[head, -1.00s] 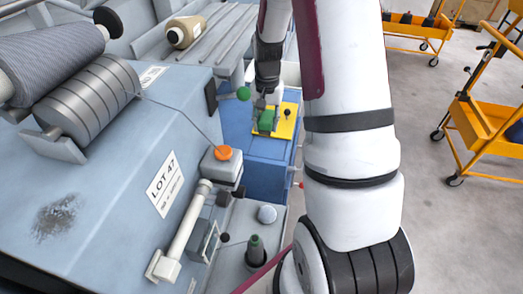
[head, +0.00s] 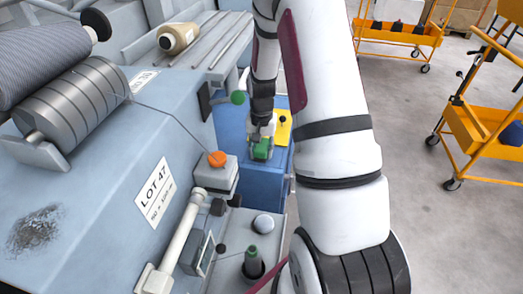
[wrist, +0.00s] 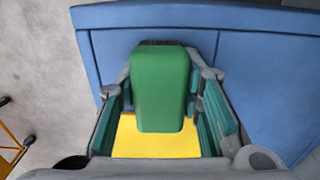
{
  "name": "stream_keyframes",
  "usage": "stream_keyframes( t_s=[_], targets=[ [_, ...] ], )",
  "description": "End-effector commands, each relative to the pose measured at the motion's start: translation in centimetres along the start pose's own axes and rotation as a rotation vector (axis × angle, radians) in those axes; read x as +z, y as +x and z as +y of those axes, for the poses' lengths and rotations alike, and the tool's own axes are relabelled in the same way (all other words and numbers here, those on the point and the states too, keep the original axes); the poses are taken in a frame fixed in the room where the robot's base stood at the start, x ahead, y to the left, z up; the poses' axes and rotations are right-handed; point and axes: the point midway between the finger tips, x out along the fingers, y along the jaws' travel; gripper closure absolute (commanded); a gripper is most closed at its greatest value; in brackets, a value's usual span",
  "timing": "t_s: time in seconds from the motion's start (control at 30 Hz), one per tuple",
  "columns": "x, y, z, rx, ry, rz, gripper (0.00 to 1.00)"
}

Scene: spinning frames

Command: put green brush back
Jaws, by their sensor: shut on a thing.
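The green brush (head: 261,153) is between the fingers of my gripper (head: 262,132), over the near left part of a yellow plate (head: 284,130) on a blue cabinet. In the wrist view, the brush shows as a rounded green block (wrist: 160,88) with a dark part at its far end. The two fingers of my gripper (wrist: 163,105) lie on either side of it, shut on it. The yellow plate (wrist: 137,145) shows below the block. I cannot tell whether the brush touches the plate or the cabinet.
The blue cabinet (head: 262,186) stands close against the large grey-blue machine (head: 95,185) on the left. A green knob (head: 238,97) and an orange button (head: 217,159) stick out near my arm. Yellow carts (head: 480,135) stand at right, with open floor between.

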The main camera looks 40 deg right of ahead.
Motion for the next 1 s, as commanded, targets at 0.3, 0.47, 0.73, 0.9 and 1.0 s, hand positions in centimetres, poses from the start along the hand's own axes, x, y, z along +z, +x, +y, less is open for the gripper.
stream_keyframes(
  t_s=[0.3, 0.47, 0.73, 0.9, 1.0],
  targets=[
    [0.0, 0.3, 0.0, 0.000, 0.000, 0.000, 0.47],
    [0.0, 0.2, 0.0, 0.000, 0.000, 0.000, 0.47],
    [-0.1, -2.6, 0.0, -0.001, 0.000, 0.003, 0.47],
    [-0.1, -6.3, 0.0, -0.001, 0.000, 0.004, 0.47],
    [0.0, -8.3, 0.0, -0.001, -0.001, 0.003, 0.47]
  ],
)
